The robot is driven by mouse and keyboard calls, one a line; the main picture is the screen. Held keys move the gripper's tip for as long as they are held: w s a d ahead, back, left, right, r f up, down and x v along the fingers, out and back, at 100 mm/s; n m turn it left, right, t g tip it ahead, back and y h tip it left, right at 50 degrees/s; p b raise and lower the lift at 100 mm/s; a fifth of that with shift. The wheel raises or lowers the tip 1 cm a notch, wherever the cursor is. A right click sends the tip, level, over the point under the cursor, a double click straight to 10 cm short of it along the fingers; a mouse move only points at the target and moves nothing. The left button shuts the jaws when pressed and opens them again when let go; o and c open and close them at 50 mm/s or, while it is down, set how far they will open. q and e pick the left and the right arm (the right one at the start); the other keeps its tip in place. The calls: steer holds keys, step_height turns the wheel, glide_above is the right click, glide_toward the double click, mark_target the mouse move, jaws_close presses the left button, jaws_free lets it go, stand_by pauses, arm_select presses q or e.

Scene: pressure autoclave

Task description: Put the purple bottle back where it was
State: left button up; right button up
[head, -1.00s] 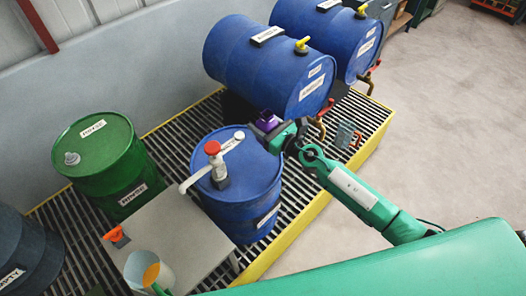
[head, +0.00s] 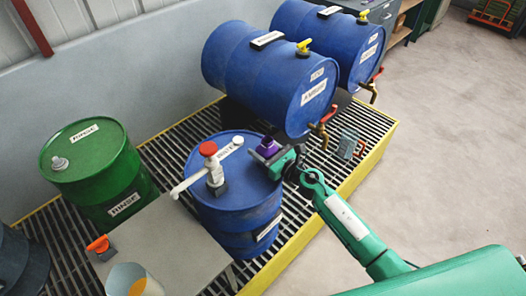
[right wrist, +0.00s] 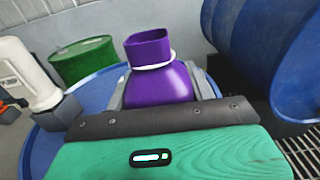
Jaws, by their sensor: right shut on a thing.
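The purple bottle (right wrist: 158,82) is upright between the jaws of my right gripper (right wrist: 160,92) in the right wrist view. Its wide open mouth and a pale ring at the neck show; its lower part is hidden behind the gripper body. In the head view the bottle (head: 268,146) and my right gripper (head: 268,153) are at the right side of the top of the upright blue drum (head: 237,215). I cannot tell whether the bottle touches the drum top. My left gripper is not in view.
A white pump with a red knob (head: 208,149) stands on the same drum, left of the bottle. Blue drums with taps (head: 255,75) lie behind. A green drum (head: 90,165) and a grey table (head: 165,245) with an orange-filled container (head: 130,281) are left. The grating (head: 330,150) has a yellow edge.

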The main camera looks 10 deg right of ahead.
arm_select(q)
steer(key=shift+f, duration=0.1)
arm_select(e)
steer(key=shift+f, duration=0.1)
steer(key=o, duration=1.2)
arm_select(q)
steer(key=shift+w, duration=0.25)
arm_select(e)
steer(key=shift+r, duration=0.25)
steer(key=v, duration=0.4)
steer(key=shift+s+d+f+b, duration=0.15)
steer(key=shift+f+b, duration=0.1)
steer(key=shift+b, duration=0.15)
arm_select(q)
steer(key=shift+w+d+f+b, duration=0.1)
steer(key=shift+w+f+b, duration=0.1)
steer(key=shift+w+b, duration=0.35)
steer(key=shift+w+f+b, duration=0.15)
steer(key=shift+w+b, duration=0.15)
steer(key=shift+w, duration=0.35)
arm_select(e)
steer(key=v, duration=0.7)
steer(key=shift+s+d+r, duration=0.15)
steer(key=shift+s+d, duration=0.05)
steer(key=shift+s, duration=0.1)
